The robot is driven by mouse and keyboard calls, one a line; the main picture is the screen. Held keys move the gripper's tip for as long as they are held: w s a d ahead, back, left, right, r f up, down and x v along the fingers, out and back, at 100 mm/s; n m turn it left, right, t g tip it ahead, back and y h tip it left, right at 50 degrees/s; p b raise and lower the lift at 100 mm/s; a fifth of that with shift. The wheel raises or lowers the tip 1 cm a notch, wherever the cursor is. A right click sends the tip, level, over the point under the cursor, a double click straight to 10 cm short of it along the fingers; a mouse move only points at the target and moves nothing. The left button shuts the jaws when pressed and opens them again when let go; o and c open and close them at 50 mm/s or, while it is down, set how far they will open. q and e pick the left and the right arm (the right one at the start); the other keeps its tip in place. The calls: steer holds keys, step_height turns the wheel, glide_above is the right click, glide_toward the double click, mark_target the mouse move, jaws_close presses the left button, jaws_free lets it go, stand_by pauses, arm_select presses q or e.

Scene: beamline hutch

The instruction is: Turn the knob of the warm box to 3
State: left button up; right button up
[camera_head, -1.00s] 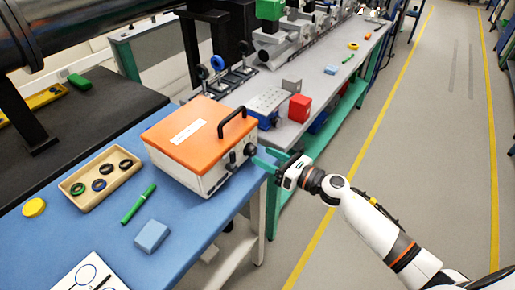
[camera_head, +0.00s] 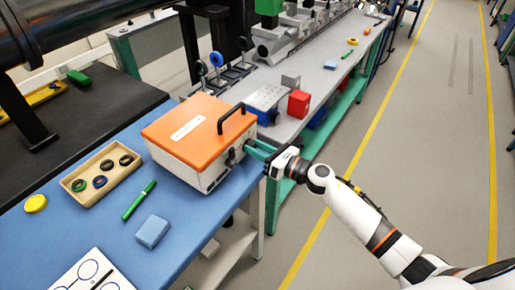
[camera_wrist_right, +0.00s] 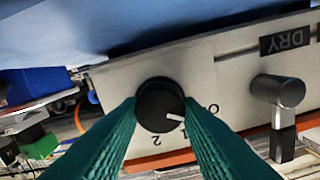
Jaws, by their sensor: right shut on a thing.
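The warm box (camera_head: 185,165) has an orange lid with a black handle and a white body, and stands on the blue bench top. In the right wrist view its black knob (camera_wrist_right: 158,104) carries a white pointer line, directed to the lower right, roughly between the printed 0 and 1. A 2 is printed below the knob; a 3 is not visible. My right gripper (camera_head: 252,147) reaches the box front from the right, its green fingers shut on the knob, one on each side. My left gripper is not in view.
On the bench are a tray (camera_head: 78,187) with rings, a green marker (camera_head: 139,200), a blue block (camera_head: 151,231) and a yellow disc (camera_head: 35,203). The floor at right is clear.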

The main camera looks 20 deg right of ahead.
steer(key=shift+m, duration=0.4)
steer(key=m+p, duration=0.1)
steer(key=m, duration=0.1)
steer(key=shift+m, duration=0.4)
steer(key=m+p, duration=0.1)
steer(key=m, duration=0.2)
steer(key=shift+w+d+m, duration=0.1)
steer(key=shift+m, duration=0.2)
steer(key=m+p, duration=0.1)
steer(key=m, duration=0.2)
steer(key=shift+m, duration=0.4)
steer(key=m+p, duration=0.1)
steer(key=m, duration=0.2)
steer(key=shift+f+m, duration=0.15)
steer(key=shift+m, duration=0.15)
steer(key=m+p, duration=0.2)
steer(key=m, duration=0.3)
steer(key=shift+f+m+p, duration=0.2)
steer(key=shift+m+p, duration=0.4)
steer(key=shift+m, duration=1.5)
steer(key=o, duration=1)
steer(key=shift+c, duration=0.2)
